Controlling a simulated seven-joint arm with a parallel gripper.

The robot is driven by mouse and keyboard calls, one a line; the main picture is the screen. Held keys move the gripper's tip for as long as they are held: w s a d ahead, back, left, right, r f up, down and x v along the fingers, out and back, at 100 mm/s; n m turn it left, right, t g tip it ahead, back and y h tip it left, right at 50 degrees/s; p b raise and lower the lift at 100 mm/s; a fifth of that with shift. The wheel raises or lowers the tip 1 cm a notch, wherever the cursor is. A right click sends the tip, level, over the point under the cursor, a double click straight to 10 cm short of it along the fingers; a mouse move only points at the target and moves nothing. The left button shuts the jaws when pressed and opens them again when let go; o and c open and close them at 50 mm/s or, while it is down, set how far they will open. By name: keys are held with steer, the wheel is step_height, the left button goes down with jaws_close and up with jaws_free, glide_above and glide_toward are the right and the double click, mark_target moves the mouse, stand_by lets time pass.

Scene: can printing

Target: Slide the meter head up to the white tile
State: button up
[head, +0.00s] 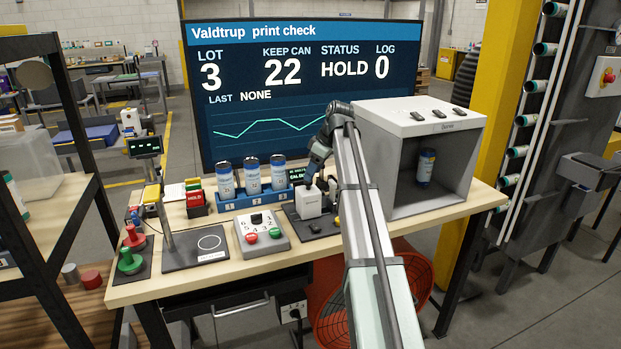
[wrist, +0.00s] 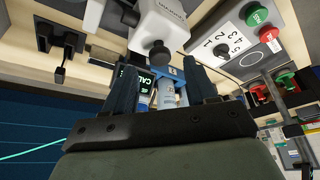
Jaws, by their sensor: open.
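The meter head (head: 310,203) is a white block standing on a dark base (head: 319,228), in front of a small green-lettered display (head: 301,174). In the wrist view the meter head (wrist: 163,22) fills the top middle, with a dark round knob (wrist: 159,54) facing me. My gripper (head: 317,178) is just above and behind the meter head. In the wrist view its two fingers (wrist: 163,80) are apart, with the knob beyond and between their tips. I see no grip on it. A pale piece (wrist: 95,14) lies beside the meter head; I cannot tell whether it is the white tile.
A blue rack (head: 256,200) with three cans stands left of the meter. A grey button box (head: 261,232) is in front of it. A grey open-fronted cabinet (head: 419,150) with one can stands close on the right. A large screen (head: 300,90) is behind.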

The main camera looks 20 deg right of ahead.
mark_target(311, 197)
steer(key=shift+x, duration=1.7)
jaws_close()
